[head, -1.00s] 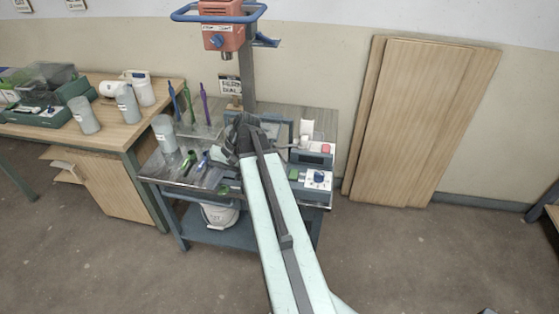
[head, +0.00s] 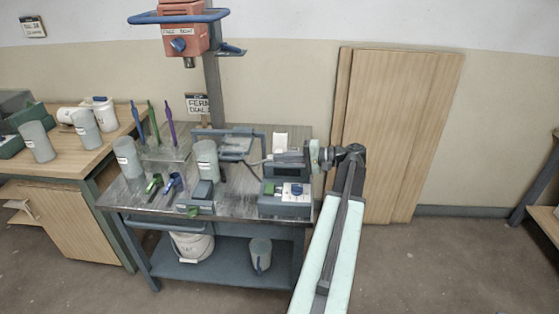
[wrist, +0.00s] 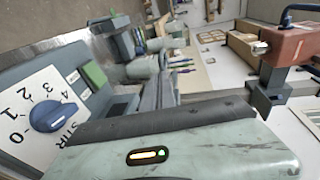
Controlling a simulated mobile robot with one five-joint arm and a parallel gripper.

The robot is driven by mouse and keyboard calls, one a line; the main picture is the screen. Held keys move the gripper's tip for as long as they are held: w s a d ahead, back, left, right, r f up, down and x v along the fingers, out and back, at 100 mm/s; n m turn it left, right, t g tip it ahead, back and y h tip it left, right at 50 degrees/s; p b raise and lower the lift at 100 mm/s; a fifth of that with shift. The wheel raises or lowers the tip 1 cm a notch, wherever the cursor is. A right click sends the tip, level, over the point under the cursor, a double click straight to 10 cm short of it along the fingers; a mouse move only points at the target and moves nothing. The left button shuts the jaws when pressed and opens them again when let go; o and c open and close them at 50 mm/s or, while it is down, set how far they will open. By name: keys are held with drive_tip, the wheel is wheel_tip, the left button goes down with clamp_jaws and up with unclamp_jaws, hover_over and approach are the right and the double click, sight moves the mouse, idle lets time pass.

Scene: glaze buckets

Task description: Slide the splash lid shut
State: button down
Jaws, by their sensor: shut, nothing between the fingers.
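A flat grey panel that looks like the splash lid (head: 236,150) sits in a blue rail frame at the back of the metal cart, below the orange mixer head (head: 185,35). Whether it is open or shut is hard to tell. My gripper reaches in from the right, pointing left over the control boxes, to the right of the panel. Its fingers (wrist: 165,88) show dark in the wrist view; they are shut and empty. I see no contact with the panel. The stir dial (wrist: 46,115) and green button (wrist: 94,75) lie left of the fingers in the wrist view.
Control boxes (head: 285,206) stand at the cart's front right. A grey cup (head: 207,160) and a rack of coloured tools (head: 165,150) stand left of the panel. A white bucket (head: 192,245) is on the lower shelf. Wooden boards (head: 400,120) lean on the wall.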

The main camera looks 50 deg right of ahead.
drive_tip(key=b+x, duration=0.1)
drive_tip(key=x, duration=0.9)
drive_tip(key=shift+w+a, duration=0.15)
drive_tip(key=shift+w, duration=0.1)
